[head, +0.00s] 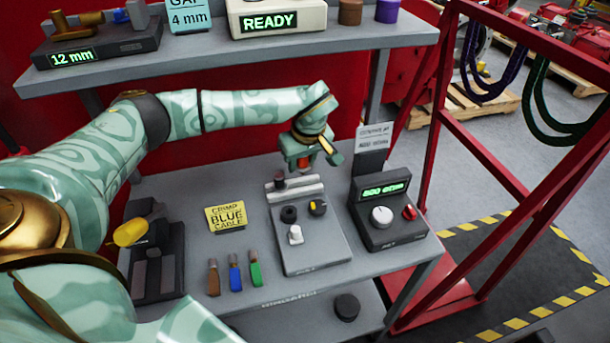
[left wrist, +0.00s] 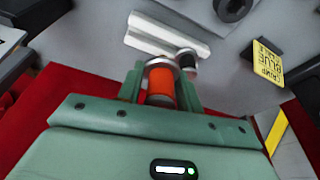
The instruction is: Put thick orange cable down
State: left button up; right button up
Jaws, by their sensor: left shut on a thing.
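The thick orange cable, a short orange cylinder with a pale metallic end, is held between the fingers of my left gripper (left wrist: 160,98). The cable (left wrist: 161,84) shows clearly in the left wrist view. In the head view only a small orange patch of it (head: 303,163) shows under the gripper (head: 305,157). My left gripper is shut on it, above the rear of the workbench, just behind a light grey grooved block (head: 294,191). The block also shows in the left wrist view (left wrist: 165,36). Whether the cable touches the bench is hidden. My right gripper is not in view.
A dark cylinder (head: 280,181) stands close beside the cable. The grey fixture plate (head: 312,243) has knobs. Brown (head: 213,281), blue and green short cables lie left of it. A dial box (head: 385,215) stands right, a yellow sign (head: 226,217) left, a shelf (head: 200,57) above.

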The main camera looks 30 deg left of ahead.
aim_at(302, 180)
pick_arm(q)
jog(key=w+f, duration=0.1)
jog(key=w+a+f+b, duration=0.1)
jog(key=f, duration=0.1)
jog(key=shift+w+f, duration=0.2)
jog(key=shift+w, duration=0.05)
notch_tip(302, 180, down, 3)
jog(key=shift+s+r+b, duration=0.1)
jog(key=shift+b, duration=0.45)
jog(key=shift+f, duration=0.55)
